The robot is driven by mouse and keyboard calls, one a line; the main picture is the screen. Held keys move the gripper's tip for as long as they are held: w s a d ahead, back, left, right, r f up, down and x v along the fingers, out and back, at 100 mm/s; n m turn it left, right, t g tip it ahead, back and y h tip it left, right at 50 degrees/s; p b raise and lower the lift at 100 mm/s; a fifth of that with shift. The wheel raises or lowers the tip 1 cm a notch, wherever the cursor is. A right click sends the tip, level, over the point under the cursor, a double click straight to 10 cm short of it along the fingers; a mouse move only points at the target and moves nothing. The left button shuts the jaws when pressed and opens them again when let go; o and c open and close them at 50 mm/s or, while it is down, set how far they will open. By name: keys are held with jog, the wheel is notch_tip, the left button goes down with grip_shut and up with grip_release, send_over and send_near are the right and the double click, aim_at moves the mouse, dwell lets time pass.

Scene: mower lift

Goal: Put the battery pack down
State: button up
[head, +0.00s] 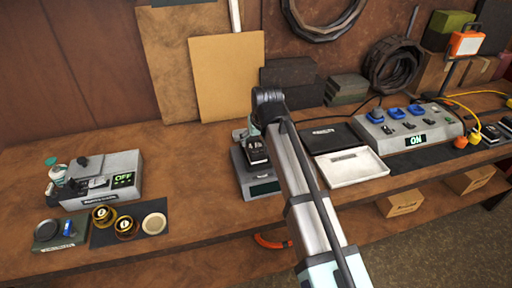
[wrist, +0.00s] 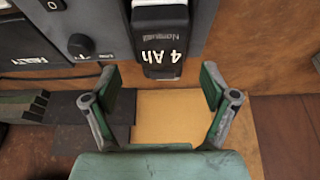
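The battery pack (head: 257,151), dark with a white "4 Ah" label, is at the grey scale-like device (head: 264,188) in the middle of the bench. In the wrist view the battery pack (wrist: 161,38) is at the top centre, against the grey device (wrist: 88,22). My gripper (wrist: 162,88) is open, with its green-edged fingers spread to either side of the pack's near end. A gap shows between each finger and the pack. In the head view my arm hides most of the gripper, and the pack's underside cannot be seen.
A black tray (head: 326,137) and a white tray (head: 352,168) lie right of the device. Farther right is a console reading "ON" (head: 404,128). The bench between is clear.

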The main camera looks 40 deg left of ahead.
jog(key=shift+b+v, duration=0.35)
jog(key=shift+v, duration=2.55)
